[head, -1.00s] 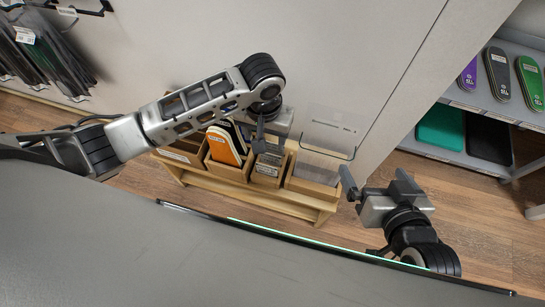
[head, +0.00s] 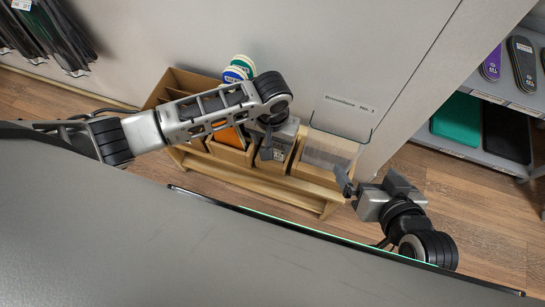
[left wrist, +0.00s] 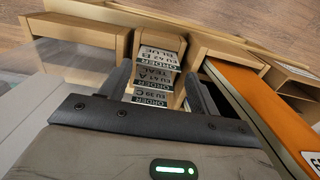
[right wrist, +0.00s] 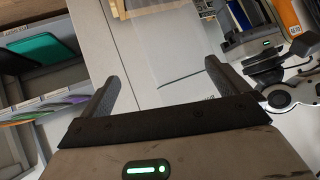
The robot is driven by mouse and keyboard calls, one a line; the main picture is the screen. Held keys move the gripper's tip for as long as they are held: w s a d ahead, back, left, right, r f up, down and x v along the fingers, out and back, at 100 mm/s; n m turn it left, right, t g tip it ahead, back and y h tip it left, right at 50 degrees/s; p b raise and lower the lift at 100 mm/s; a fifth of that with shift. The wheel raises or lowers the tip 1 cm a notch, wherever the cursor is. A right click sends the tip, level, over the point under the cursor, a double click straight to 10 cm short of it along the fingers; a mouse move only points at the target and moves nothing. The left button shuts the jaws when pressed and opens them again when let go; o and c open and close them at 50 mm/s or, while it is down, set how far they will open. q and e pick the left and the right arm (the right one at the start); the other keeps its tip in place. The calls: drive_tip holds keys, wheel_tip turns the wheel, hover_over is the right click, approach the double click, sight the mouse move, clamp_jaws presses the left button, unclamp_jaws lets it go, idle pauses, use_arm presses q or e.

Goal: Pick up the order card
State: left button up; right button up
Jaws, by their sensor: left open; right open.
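Order cards (left wrist: 158,76) stand as a stack in a narrow wooden box (left wrist: 172,42), with printed lines such as "ORDER", "TEAL" and "BLUE" facing up in the left wrist view. In the head view the cards (head: 279,150) are mostly hidden by my left gripper (head: 268,146). In the left wrist view my left gripper (left wrist: 158,74) is open, with one finger on each side of the cards. I cannot tell whether the fingers touch them. My right gripper (head: 366,184) is open and empty, right of the wooden stand.
A wooden stand (head: 300,192) against the wall holds the boxes. Round blue and green tins (head: 240,68) are behind my left arm. A grey shelf (head: 470,152) is at right.

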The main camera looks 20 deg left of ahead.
use_arm(q)
drive_tip(key=shift+f, duration=0.95)
wheel_tip(320, 180, down, 4)
drive_tip(key=b, duration=0.2)
drive_tip(key=shift+r+b, duration=0.25)
drive_tip(key=shift+b, duration=0.05)
drive_tip(key=shift+f+b, duration=0.3)
drive_tip(key=shift+f, duration=0.4)
drive_tip(key=shift+r, duration=0.1)
drive_tip(key=c, duration=0.6)
use_arm(e)
drive_tip(key=shift+w+a+f+y, duration=0.3)
drive_tip(key=shift+a+f+y, duration=0.15)
drive_tip(key=shift+a, duration=0.3)
